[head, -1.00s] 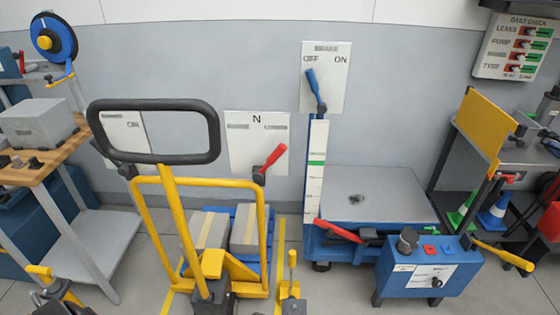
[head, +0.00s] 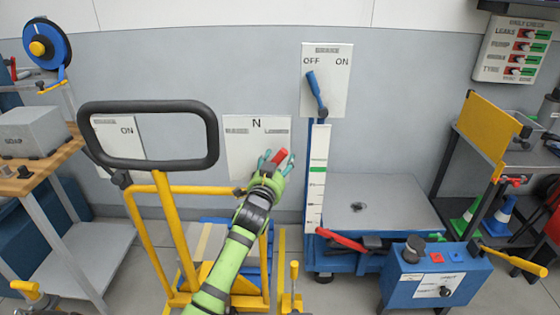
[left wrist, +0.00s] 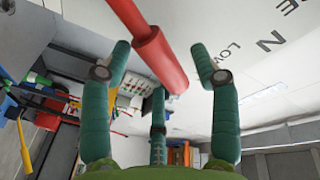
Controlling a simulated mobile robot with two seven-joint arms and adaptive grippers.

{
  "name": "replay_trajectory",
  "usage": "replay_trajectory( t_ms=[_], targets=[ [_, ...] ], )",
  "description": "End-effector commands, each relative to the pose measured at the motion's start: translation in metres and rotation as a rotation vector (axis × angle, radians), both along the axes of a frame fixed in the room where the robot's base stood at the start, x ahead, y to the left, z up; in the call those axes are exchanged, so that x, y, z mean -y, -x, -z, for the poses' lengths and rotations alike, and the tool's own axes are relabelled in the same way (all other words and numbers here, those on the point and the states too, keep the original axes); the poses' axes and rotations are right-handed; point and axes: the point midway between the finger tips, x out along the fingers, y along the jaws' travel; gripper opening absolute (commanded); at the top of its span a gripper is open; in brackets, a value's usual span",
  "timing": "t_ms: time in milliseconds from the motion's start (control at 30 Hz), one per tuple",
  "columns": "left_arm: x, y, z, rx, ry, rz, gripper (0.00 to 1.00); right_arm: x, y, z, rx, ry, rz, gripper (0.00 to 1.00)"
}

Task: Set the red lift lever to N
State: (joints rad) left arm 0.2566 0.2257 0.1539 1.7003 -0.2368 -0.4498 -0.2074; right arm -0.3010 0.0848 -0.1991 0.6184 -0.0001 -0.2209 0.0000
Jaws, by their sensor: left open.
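The red lift lever (head: 281,155) tilts up to the right on its white plate (head: 240,140), away from the N at the plate's top middle and toward the right-hand label. In the left wrist view the red lever (left wrist: 158,55) passes between the spread fingers, with N and part of "LOW" readable on the plate (left wrist: 235,50). My left gripper (head: 276,161) is open around the lever's red grip; no finger clearly touches it. The gripper hides the lever's base. My right gripper is not in view.
The yellow lift frame with its black hoop handle (head: 150,106) stands just left of my arm. A blue OFF/ON lever (head: 316,90) is on the plate to the right. The blue lift table (head: 390,205) and blue control box (head: 437,275) stand lower right.

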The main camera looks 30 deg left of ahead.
Motion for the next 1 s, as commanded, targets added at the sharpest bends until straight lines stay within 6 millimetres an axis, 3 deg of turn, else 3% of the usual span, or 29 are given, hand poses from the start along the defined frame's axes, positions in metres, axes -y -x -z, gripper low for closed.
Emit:
replay_trajectory(
  t_ms=[200, 467, 500, 633, 667, 1000],
  targets=[
    [-0.005, -0.016, 0.0, -0.001, 0.0, 0.001, 0.62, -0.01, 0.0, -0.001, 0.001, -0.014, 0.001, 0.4],
    [-0.005, -0.018, 0.001, -0.002, 0.001, 0.001, 0.62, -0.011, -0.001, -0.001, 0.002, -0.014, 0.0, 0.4],
    [-0.005, -0.018, 0.001, -0.001, 0.0, 0.002, 0.58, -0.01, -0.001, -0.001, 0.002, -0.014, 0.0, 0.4],
    [-0.005, -0.017, 0.001, -0.002, 0.001, 0.001, 0.06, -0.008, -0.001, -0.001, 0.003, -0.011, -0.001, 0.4],
    [-0.005, -0.017, 0.001, -0.002, 0.001, 0.001, 0.0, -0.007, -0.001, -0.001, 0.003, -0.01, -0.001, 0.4],
    [-0.007, -0.016, -0.001, 0.014, 0.026, 0.0, 0.0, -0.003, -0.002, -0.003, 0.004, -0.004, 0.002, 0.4]
  ],
)
